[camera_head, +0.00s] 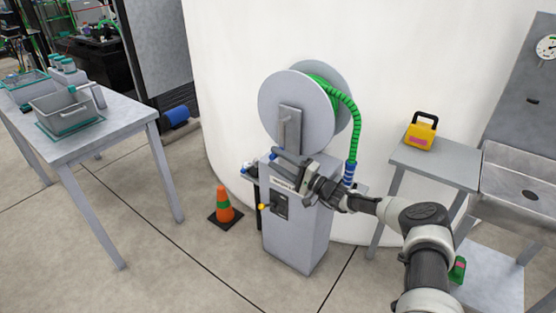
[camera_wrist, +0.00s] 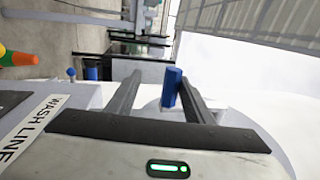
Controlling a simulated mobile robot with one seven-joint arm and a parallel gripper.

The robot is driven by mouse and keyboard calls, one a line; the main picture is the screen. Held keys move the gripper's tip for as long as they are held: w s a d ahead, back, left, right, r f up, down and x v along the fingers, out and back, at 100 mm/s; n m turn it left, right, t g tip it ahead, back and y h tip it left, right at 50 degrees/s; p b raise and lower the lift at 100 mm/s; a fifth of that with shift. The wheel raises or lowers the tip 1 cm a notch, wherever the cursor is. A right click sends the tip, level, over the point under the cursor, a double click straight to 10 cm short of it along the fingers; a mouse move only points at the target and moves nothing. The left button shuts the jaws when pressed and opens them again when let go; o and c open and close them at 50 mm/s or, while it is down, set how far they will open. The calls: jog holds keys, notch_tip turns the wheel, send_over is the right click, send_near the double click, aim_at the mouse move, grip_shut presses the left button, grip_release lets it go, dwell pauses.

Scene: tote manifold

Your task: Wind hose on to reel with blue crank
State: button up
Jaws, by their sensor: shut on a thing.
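The hose reel (camera_head: 290,112) has large grey discs and stands on top of a grey cabinet (camera_head: 296,235). Green hose (camera_head: 350,105) lies over the reel and hangs down its right side to a blue-banded end (camera_head: 349,172). My gripper (camera_head: 284,163) reaches in from the right at the cabinet top, just below the reel. In the wrist view, the blue crank handle (camera_wrist: 171,87) is between my fingers (camera_wrist: 158,92), close against the right one, and my gripper is shut on it. The crank's arm is mostly hidden in the head view.
An orange cone (camera_head: 225,205) stands on the floor left of the cabinet. A small table (camera_head: 440,166) with a yellow case (camera_head: 421,134) and a sink are at the right. A grey table (camera_head: 120,122) with trays is at the left. A white curved wall is close behind.

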jog(key=p+v, duration=0.2)
jog(key=v, duration=1.5)
jog(key=shift+s+d, duration=0.1)
jog(key=shift+s, duration=0.05)
jog(key=shift+c, duration=0.4)
